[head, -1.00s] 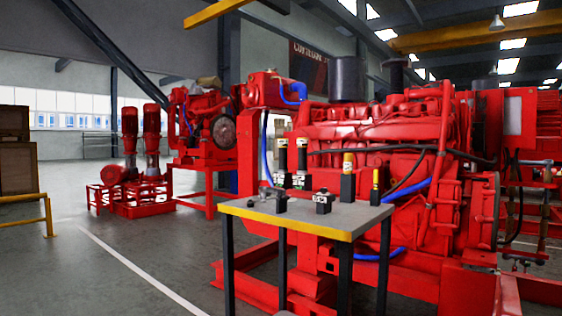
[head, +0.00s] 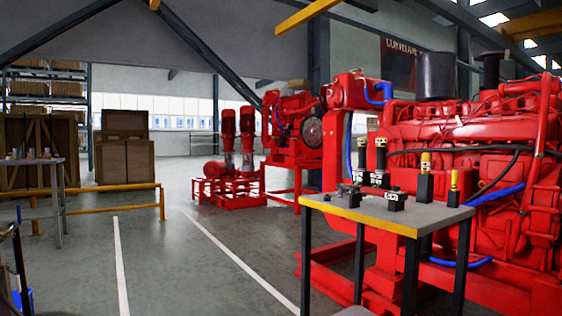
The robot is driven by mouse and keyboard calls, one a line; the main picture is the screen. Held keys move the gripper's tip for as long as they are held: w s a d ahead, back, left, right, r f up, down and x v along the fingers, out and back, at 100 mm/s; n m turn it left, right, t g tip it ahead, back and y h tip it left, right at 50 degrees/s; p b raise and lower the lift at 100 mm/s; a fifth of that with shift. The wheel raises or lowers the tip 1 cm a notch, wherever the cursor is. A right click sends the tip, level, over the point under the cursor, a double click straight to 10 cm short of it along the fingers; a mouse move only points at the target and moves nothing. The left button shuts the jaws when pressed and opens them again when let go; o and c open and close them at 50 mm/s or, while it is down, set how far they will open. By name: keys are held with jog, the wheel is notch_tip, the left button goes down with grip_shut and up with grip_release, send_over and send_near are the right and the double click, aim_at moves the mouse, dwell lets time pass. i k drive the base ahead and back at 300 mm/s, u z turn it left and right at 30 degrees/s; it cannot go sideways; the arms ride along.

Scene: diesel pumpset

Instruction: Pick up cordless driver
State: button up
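No cordless driver can be made out with certainty. Several small dark tools stand or lie on a grey-topped table (head: 425,215) with a yellow edge, at the right in the head view. Among them are two upright black-and-white items near the back, a low dark item (head: 350,196) at the left end, and a dark block (head: 396,201) near the middle. Two upright dark items with yellow tops (head: 425,178) (head: 453,188) stand on the right part. They are too small to identify. My gripper is not in view.
A large red diesel engine (head: 480,135) stands right behind the table. Red pumps (head: 228,165) stand farther back. At the left are another table (head: 45,163) with small items, wooden crates (head: 124,160) and a yellow rail (head: 110,188). The floor with white lines is clear in the middle.

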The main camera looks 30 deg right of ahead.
aim_at(363, 143)
jog(key=u, duration=1.55)
jog(key=k, duration=1.3)
jog(key=z, duration=1.65)
